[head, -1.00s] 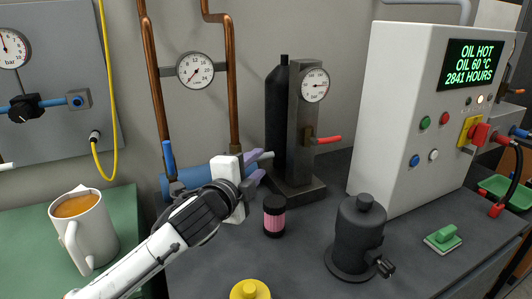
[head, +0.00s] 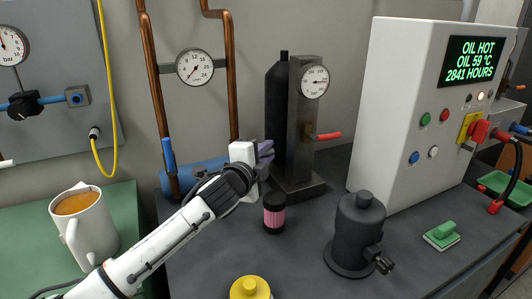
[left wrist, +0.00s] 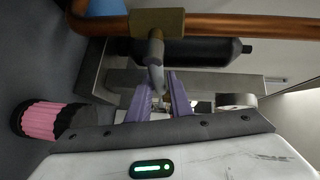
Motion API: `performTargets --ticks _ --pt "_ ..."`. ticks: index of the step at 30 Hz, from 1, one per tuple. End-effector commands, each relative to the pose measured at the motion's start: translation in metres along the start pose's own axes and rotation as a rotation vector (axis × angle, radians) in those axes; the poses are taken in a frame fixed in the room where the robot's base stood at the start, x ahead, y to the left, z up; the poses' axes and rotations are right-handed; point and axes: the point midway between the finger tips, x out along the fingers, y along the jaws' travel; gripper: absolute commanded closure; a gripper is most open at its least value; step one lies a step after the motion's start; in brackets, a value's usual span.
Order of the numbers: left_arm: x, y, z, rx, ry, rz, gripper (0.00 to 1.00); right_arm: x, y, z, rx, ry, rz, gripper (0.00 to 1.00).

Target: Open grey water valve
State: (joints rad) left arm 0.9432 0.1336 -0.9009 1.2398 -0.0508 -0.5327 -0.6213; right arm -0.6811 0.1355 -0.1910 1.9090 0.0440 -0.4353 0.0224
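The grey water valve shows in the left wrist view as a grey lever (left wrist: 156,62) on a brass body (left wrist: 158,22) clamped to a copper pipe. In the head view my gripper hides the lever, at the foot of the right copper pipe (head: 229,80). My left gripper (head: 266,152) is there, its purple fingers pointing to the back right. In the left wrist view the two fingers (left wrist: 161,92) stand apart with the lever's end between them. I cannot tell whether either finger touches it. My right gripper is not in view.
A blue lever (head: 168,154) stands on the left copper pipe. A black cylinder stand with a red lever (head: 326,136) is close to the right of my gripper. A pink-and-black jar (head: 274,213) stands just below it. A black canister (head: 359,235) is farther right.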

Motion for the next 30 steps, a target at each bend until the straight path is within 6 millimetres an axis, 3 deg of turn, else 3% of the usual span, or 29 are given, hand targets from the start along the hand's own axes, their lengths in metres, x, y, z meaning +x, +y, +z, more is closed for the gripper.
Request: performTargets --ticks 1,3,16,30 --pt "0.0 0.0 0.0 0.0 0.0 0.0 0.9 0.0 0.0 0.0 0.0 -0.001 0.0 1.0" --pt "0.0 0.0 0.0 0.0 0.0 0.0 1.0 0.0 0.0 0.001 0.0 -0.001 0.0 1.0" --pt "0.0 0.001 0.0 -0.028 0.008 -0.027 1.0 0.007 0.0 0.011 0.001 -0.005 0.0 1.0" --pt "-0.005 -0.012 0.0 -0.248 0.07 -0.245 1.0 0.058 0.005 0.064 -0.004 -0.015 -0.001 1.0"
